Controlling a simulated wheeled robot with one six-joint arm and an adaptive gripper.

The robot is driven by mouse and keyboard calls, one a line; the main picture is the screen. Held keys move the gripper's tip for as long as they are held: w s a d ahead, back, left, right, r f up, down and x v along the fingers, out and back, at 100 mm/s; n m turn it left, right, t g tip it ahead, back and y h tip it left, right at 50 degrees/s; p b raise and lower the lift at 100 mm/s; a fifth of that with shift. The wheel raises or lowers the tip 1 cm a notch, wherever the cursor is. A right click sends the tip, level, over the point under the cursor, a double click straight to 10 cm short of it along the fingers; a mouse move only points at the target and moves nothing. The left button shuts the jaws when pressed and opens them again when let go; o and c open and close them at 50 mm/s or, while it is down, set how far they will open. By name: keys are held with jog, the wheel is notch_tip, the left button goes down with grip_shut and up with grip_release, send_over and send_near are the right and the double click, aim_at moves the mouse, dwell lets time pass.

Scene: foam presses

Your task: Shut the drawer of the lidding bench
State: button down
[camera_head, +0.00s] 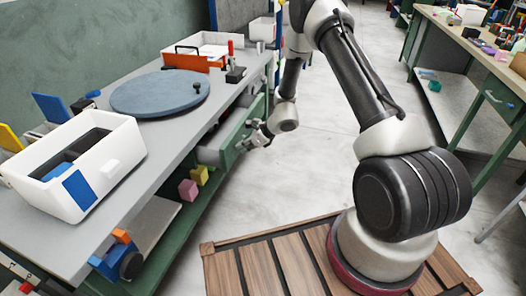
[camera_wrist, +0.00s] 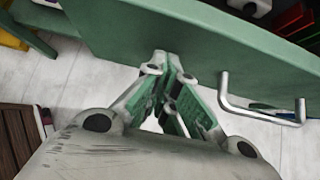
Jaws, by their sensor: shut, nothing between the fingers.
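The lidding bench (camera_head: 150,190) runs along the left of the head view, with a grey top and green frame. Its green drawer (camera_head: 234,133) stands out from the bench front, partly open. In the wrist view the drawer's green front (camera_wrist: 200,35) spans the top, with a bent metal handle (camera_wrist: 262,115) at the right. My gripper (camera_head: 243,146) is shut and empty at the drawer front. In the wrist view its fingertips (camera_wrist: 165,62) meet or nearly meet the green front, left of the handle; I cannot tell whether they touch.
A round blue-grey disc (camera_head: 160,92) and a white bin (camera_head: 78,165) sit on the bench top. Pink and yellow blocks (camera_head: 188,190) lie on the lower shelf. A second bench (camera_head: 450,45) stands at the right.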

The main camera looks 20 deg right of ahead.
jog(key=w+a, duration=0.2)
jog(key=a, duration=0.1)
jog(key=w+a, duration=0.2)
jog(key=a, duration=0.1)
jog(key=w+a, duration=0.2)
jog(key=a, duration=0.1)
jog(key=shift+w+a, duration=0.25)
jog(key=shift+a, duration=0.1)
jog(key=shift+w+a, duration=0.15)
jog(key=shift+a, duration=0.05)
jog(key=shift+r, duration=0.15)
